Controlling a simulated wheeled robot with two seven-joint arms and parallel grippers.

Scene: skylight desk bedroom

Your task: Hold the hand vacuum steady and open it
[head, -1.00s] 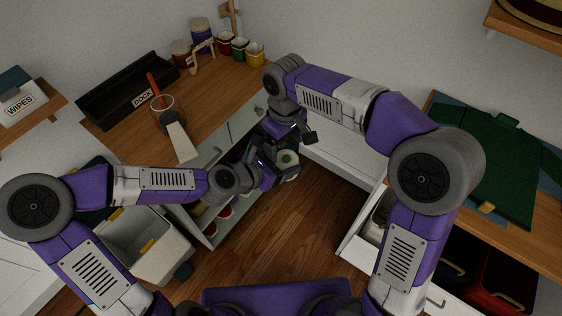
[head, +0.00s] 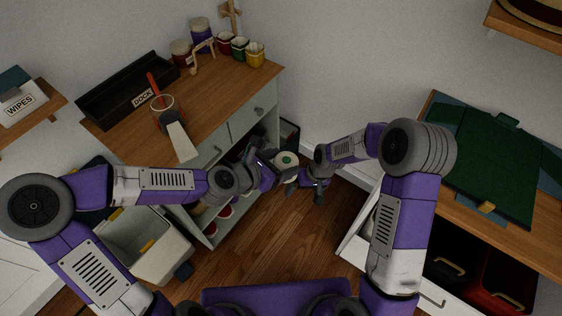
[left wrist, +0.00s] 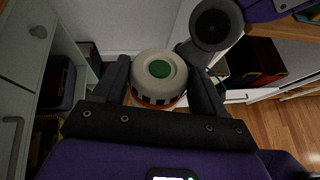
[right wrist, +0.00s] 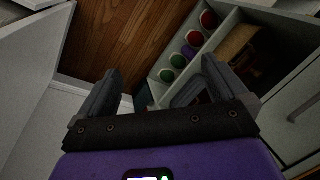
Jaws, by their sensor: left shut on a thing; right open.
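The thing I take for the hand vacuum (head: 287,159) shows end-on, with a cream round cap and a green disc. In the left wrist view the hand vacuum (left wrist: 160,72) has dark stripes around its side and an orange band below. My left gripper (head: 273,170) is shut on it, one finger on each side, in front of the cabinet. The vacuum's far end is hidden. My right gripper (head: 319,188) is open and empty, just right of it and apart from it. In the right wrist view I cannot clearly make out the vacuum between my right fingers (right wrist: 158,85).
A black tray marked DOCK (head: 105,100) and a red-handled item with a clear cup (head: 175,138) are on the wooden desk (head: 225,92). The open cabinet shelf (right wrist: 222,30) holds several round-ended items. A bin (head: 150,245) stands at left. Wood floor (head: 270,235) is clear.

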